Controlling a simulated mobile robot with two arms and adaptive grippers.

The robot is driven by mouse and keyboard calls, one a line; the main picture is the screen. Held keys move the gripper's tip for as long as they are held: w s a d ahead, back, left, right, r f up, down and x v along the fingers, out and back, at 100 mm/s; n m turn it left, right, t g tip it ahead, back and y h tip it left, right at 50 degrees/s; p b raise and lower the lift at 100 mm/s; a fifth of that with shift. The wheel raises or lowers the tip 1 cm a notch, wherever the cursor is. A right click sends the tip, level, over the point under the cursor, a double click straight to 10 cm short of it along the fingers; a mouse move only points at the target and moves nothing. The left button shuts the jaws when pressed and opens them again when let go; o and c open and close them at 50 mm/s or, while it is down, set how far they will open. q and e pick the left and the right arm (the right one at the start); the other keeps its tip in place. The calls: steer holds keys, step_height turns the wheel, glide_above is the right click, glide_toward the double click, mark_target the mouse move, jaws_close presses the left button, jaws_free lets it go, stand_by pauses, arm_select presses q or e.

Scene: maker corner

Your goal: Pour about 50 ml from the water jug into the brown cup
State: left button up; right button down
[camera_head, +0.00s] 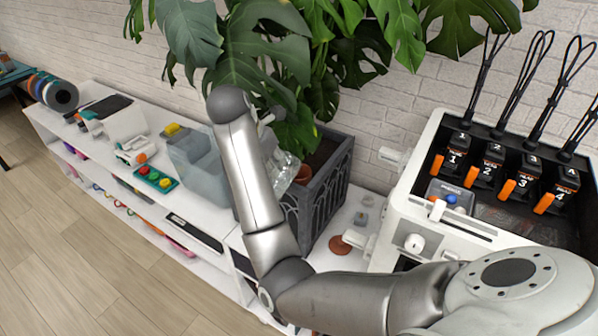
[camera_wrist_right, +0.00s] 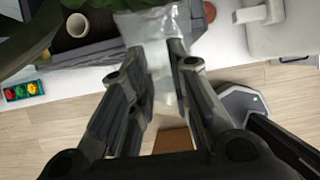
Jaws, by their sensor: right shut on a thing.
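The water jug (camera_head: 285,172) is clear and looks tilted in the head view, partly behind my right arm. In the right wrist view the jug (camera_wrist_right: 153,28) sits between the fingers of my right gripper (camera_wrist_right: 155,55), which is shut on it. I cannot make out the water level or any stream. The brown cup (camera_head: 303,173) shows small beside the jug, at the dark planter. In the right wrist view the cup (camera_wrist_right: 77,25) shows its open mouth, left of the jug and apart from it. My left gripper is not in view.
A dark planter (camera_head: 322,205) with a large leafy plant stands on the white shelf. A white machine (camera_head: 425,215) is at the right. A grey-blue bin (camera_head: 195,165) and a button panel (camera_head: 155,179) stand left of my arm. A reddish-brown disc (camera_head: 340,245) lies near the planter.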

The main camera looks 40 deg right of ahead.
steer(key=shift+w+d+r+y, duration=0.2)
steer(key=shift+d+r+y, duration=0.3)
steer(key=shift+r+y, duration=0.15)
stand_by(1.8)
steer(key=shift+f, duration=0.1)
steer(key=shift+s+a+f+h, duration=0.25)
steer(key=shift+a+f+h, duration=0.2)
steer(key=shift+f+h, duration=0.2)
steer(key=shift+s+a+r+h, duration=0.15)
steer(key=shift+a+h, duration=0.15)
steer(key=shift+h, duration=0.2)
steer(key=shift+s+a+t+h, duration=0.15)
steer(key=shift+a+t+h, duration=0.5)
steer(key=shift+h, duration=0.55)
steer(key=shift+s+a+f+h, duration=0.1)
steer(key=shift+a+f+h, duration=0.15)
steer(key=shift+f, duration=0.3)
